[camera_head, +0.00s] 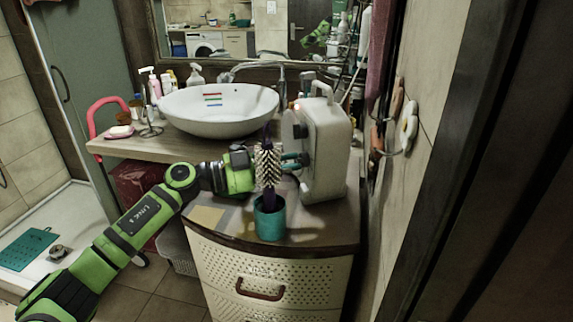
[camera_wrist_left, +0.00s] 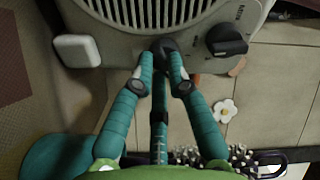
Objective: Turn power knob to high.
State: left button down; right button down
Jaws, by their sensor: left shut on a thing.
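A white heater (camera_head: 327,150) stands on the drawer cabinet, its front facing left. In the left wrist view its grille (camera_wrist_left: 150,12) and control panel show. My left gripper (camera_head: 290,162) reaches the panel from the left, partly hidden behind a hairbrush. In the wrist view, its teal fingers (camera_wrist_left: 165,65) are closed around a dark knob (camera_wrist_left: 165,46) below the grille. The labels around this knob are hidden, so its setting cannot be read. A second black knob (camera_wrist_left: 227,40) with printed marks sits to its right, clear of the fingers. My right gripper is not in view.
The hairbrush (camera_head: 268,163) stands in a teal cup (camera_head: 269,219) right in front of my left gripper. A white basin (camera_head: 219,110) stands behind on the counter. The wall with flower-shaped hooks (camera_head: 408,125) is close on the right.

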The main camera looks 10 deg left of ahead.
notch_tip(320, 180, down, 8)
jog(key=b, duration=0.8)
pick_arm(q)
jog(key=m+b, duration=0.4)
jog(key=m, duration=1.4)
jog(key=shift+w+a, duration=0.1)
jog(key=shift+w, duration=0.05)
jog(key=shift+r+m+b, duration=0.15)
jog(key=shift+m+b, duration=0.25)
jog(key=shift+m, duration=0.4)
jog(key=c, duration=1.2)
grip_release()
jog(key=shift+a, duration=0.15)
jog(key=v, duration=1.1)
jog(key=shift+s+a, duration=0.25)
jog(key=shift+a, duration=0.1)
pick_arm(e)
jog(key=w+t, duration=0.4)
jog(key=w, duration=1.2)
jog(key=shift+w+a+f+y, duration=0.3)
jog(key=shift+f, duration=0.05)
